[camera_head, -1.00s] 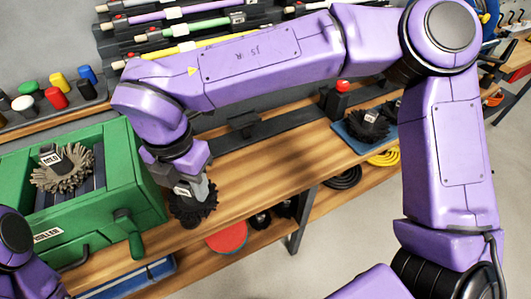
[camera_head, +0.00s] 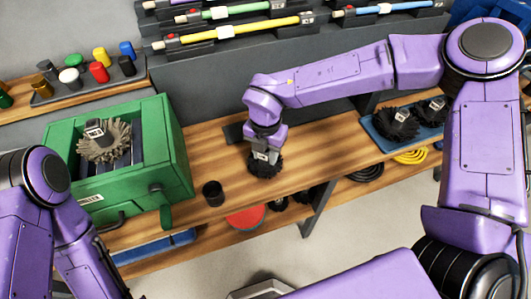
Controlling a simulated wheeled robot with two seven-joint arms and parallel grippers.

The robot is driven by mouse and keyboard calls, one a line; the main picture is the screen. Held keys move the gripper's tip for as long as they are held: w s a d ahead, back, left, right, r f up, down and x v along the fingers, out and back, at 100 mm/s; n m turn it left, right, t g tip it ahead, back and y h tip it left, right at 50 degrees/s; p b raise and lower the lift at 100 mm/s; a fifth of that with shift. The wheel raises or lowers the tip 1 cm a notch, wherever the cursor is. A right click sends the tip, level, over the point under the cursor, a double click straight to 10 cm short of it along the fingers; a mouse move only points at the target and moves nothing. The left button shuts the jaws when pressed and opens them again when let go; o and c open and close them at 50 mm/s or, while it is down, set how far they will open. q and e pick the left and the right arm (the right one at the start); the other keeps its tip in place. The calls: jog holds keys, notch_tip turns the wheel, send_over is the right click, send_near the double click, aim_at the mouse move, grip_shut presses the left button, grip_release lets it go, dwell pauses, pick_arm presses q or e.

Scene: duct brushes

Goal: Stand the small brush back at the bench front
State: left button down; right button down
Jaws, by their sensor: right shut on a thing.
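My right gripper (camera_head: 264,152) is shut on a dark, round bristled brush (camera_head: 265,166) with a pale tag. The brush is upright over the middle of the wooden bench (camera_head: 310,172), right of the green box. I cannot tell whether its bristles touch the wood. The gripper hides part of its top. A small dark cup (camera_head: 213,193) stands at the bench front, left of the held brush and apart from it. A larger grey-brown brush (camera_head: 104,146) with a tag sits in the green box (camera_head: 168,150). My left arm shows at the left edge, but its gripper is out of view.
A blue tray (camera_head: 378,140) with dark brushes is on the bench at right. Colored caps (camera_head: 99,72) stand on a shelf at upper left. Rods (camera_head: 240,32) hang on the back rack. Bench wood between held brush and blue tray is clear.

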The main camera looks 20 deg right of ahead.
jog(key=shift+f, duration=0.8)
jog(key=shift+f, duration=0.1)
jog(key=c, duration=0.7)
grip_release()
notch_tip(320, 180, up, 12)
jog(key=shift+r+b, duration=0.15)
jog(key=shift+b, duration=0.3)
